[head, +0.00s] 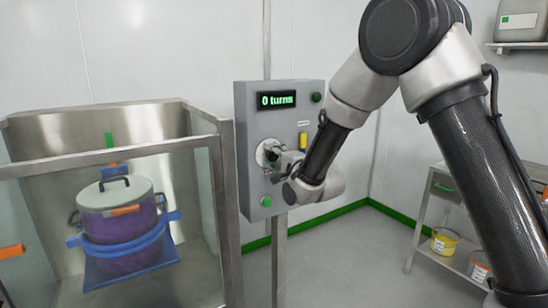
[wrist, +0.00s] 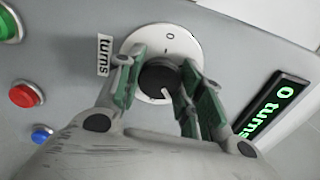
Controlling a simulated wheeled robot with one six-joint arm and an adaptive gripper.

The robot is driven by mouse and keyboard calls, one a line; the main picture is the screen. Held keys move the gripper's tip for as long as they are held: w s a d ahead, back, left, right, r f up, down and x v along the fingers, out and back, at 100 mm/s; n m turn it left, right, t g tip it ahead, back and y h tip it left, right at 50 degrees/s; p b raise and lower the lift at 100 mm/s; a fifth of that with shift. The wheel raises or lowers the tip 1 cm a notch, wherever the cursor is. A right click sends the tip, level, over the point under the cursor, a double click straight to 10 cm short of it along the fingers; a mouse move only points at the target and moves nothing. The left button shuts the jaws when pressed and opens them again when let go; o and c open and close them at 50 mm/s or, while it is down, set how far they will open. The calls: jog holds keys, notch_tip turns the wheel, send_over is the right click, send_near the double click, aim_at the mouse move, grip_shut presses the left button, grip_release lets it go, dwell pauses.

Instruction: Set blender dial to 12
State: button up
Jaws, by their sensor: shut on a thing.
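The blender control box (head: 285,110) is a grey panel on a post, in the middle of the head view. Its display (head: 277,100) reads "0 turns" in green; it also shows in the wrist view (wrist: 272,108). The dial is a black knob (wrist: 160,76) on a white round plate (wrist: 188,44), with a white pointer line on the knob. My gripper (wrist: 158,82) is shut on the dial knob, with one green-padded finger on each side. In the head view my gripper (head: 284,160) reaches the panel from the right and hides most of the knob.
A red button (wrist: 26,95), a blue button (wrist: 42,134) and a green button (wrist: 8,26) sit beside the dial. A glass-fronted enclosure (head: 105,160) with a purple lidded vessel (head: 122,225) stands left. A shelf cart (head: 448,225) stands right; floor between is clear.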

jog(key=m, duration=0.4)
jog(key=shift+m, duration=2.2)
jog(key=shift+f, duration=0.1)
jog(key=o, duration=1)
jog(key=shift+o, duration=0.2)
jog(key=v, duration=1.2)
